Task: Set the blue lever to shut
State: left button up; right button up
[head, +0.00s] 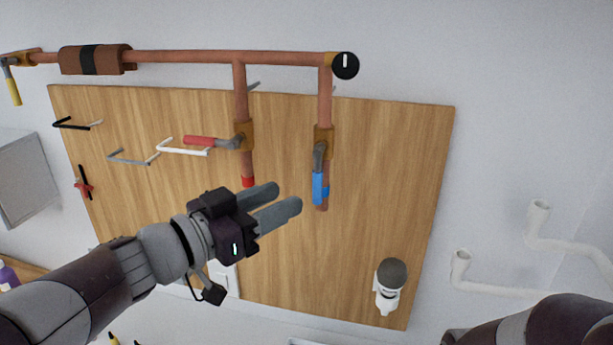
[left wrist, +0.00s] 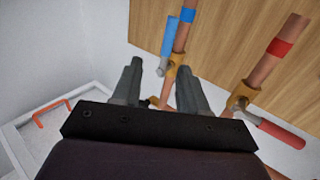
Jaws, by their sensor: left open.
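The blue lever (head: 318,188) hangs straight down from its brass valve (head: 323,140), in line with the right-hand copper pipe. In the left wrist view the blue lever (left wrist: 171,36) shows beyond the fingertips, alongside its pipe with a blue ring. My left gripper (head: 289,195) is open and empty, with its fingers pointing right, just left of the blue lever in the picture. In the left wrist view the gripper's two fingers (left wrist: 160,72) stand apart with the brass valve showing between and beyond them. My right gripper is out of view.
A red lever (head: 199,141) points left, across the neighbouring pipe. A horizontal copper pipe (head: 190,57) with a black gauge (head: 345,66) runs above. Hooks hang on the wooden board (head: 400,180) at left; a grey-topped white fitting (head: 389,285) sits lower right. The board right of the blue lever is clear.

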aim_at(314, 182)
pick_arm(q)
jog(key=p+x, duration=0.1)
jog(key=x, duration=0.7)
jog(key=shift+w+a+f, duration=0.1)
jog(key=shift+a, duration=0.1)
jog(key=shift+w+a+f, duration=0.1)
jog(key=shift+w+a, duration=0.15)
jog(key=shift+w, duration=0.15)
jog(key=c, duration=0.8)
jog(key=shift+d, duration=0.15)
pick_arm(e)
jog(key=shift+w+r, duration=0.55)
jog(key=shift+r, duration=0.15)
